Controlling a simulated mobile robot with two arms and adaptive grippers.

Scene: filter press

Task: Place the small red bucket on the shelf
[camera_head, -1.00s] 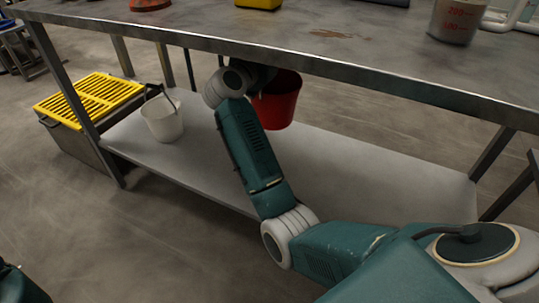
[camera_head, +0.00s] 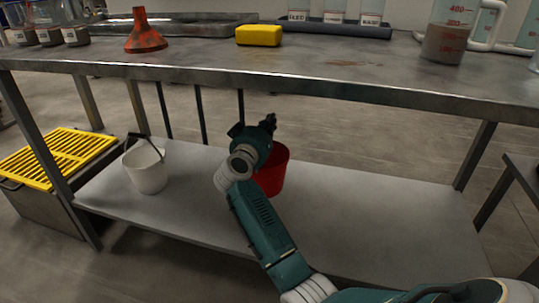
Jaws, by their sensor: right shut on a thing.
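The small red bucket (camera_head: 274,174) hangs or stands upright over the middle of the lower shelf (camera_head: 345,215), under the tabletop. My arm partly covers its left side. I cannot tell whether its base touches the shelf. My right gripper (camera_head: 267,124) is at the bucket's upper rim, shut on the bucket; its fingertips are largely hidden by my wrist. My left gripper is out of view.
A white bucket (camera_head: 146,168) stands on the shelf's left end. The tabletop (camera_head: 300,70) overhangs, with a red funnel (camera_head: 145,35), yellow block (camera_head: 259,35) and beaker (camera_head: 446,35). A yellow grate (camera_head: 55,155) is left. The shelf's right half is clear.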

